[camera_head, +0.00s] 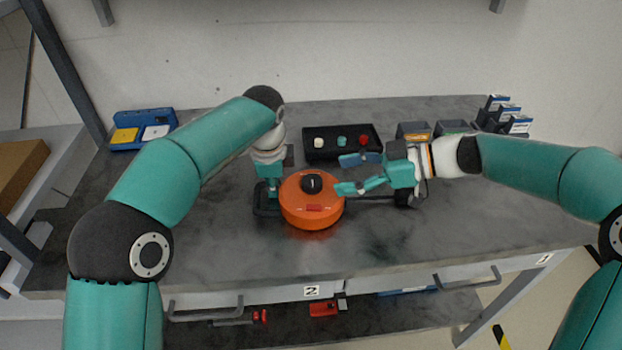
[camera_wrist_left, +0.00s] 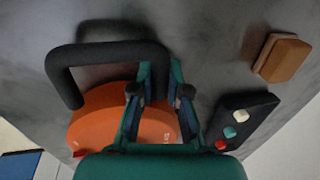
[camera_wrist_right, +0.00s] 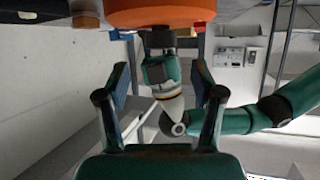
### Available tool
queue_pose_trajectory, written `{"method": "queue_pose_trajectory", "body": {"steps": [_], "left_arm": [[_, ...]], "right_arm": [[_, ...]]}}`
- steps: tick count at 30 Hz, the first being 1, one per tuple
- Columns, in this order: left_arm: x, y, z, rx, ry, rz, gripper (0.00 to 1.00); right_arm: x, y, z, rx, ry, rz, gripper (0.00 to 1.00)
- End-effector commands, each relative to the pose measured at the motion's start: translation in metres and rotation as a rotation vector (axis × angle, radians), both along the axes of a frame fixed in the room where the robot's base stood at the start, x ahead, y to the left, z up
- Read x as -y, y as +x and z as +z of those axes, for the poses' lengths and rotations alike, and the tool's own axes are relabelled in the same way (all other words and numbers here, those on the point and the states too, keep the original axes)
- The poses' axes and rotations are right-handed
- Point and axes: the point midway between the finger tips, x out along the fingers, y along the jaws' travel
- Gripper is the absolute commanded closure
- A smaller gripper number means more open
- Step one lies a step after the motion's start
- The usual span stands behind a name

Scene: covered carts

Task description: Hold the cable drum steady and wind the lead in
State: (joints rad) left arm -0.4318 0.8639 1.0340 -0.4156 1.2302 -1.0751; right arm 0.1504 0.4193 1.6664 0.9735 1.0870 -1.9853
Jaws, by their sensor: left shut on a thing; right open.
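The orange cable drum (camera_head: 311,217) stands on the grey worktop, with a black knob (camera_head: 311,183) on top and a black tube handle (camera_wrist_left: 105,52) at its left side. My left gripper (camera_head: 270,190) is shut on the handle; its fingers show beside the drum in the left wrist view (camera_wrist_left: 160,95). The dark lead (camera_head: 372,197) runs right from the drum to a black end piece (camera_head: 403,198), partly behind my right gripper. My right gripper (camera_head: 348,174) is open and empty, just right of the knob. The right wrist view shows the drum's side (camera_wrist_right: 160,12) between its spread fingers.
Grey bins (camera_head: 413,130) and upright boxes (camera_head: 505,117) stand back right; a blue holder (camera_head: 143,132) stands back left. A wooden block (camera_wrist_left: 282,58) lies near the tray. The front worktop is clear.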

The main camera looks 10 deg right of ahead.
Motion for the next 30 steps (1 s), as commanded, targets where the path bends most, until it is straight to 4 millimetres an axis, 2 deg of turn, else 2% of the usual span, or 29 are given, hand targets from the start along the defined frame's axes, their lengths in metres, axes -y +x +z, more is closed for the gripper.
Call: {"method": "queue_pose_trajectory", "body": {"steps": [1, 6, 12, 17, 24, 26, 30], "left_arm": [[0.000, 0.000, 0.001, 0.001, -0.001, 0.000, 1.00], [0.000, 0.000, 0.001, 0.001, -0.001, 0.000, 1.00], [0.000, 0.000, 0.001, 0.001, -0.001, 0.000, 1.00], [0.000, 0.000, 0.001, 0.001, -0.001, 0.000, 1.00], [0.000, 0.000, 0.001, 0.001, 0.000, 0.000, 1.00], [0.000, 0.000, 0.001, 0.001, 0.000, 0.000, 1.00], [0.000, 0.000, 0.001, 0.001, 0.000, 0.000, 1.00]], "right_arm": [[-0.011, 0.002, -0.004, -0.002, 0.001, 0.006, 0.33], [-0.039, 0.010, -0.017, -0.004, 0.000, 0.004, 0.33], [-0.062, 0.018, -0.027, -0.003, 0.000, 0.001, 0.33], [-0.069, 0.020, -0.030, -0.002, -0.001, -0.001, 0.33], [-0.070, 0.021, -0.030, -0.002, -0.001, -0.002, 0.33], [-0.069, 0.021, -0.030, -0.002, -0.001, -0.002, 0.39], [-0.069, 0.021, -0.030, -0.002, -0.001, -0.002, 0.63]]}}
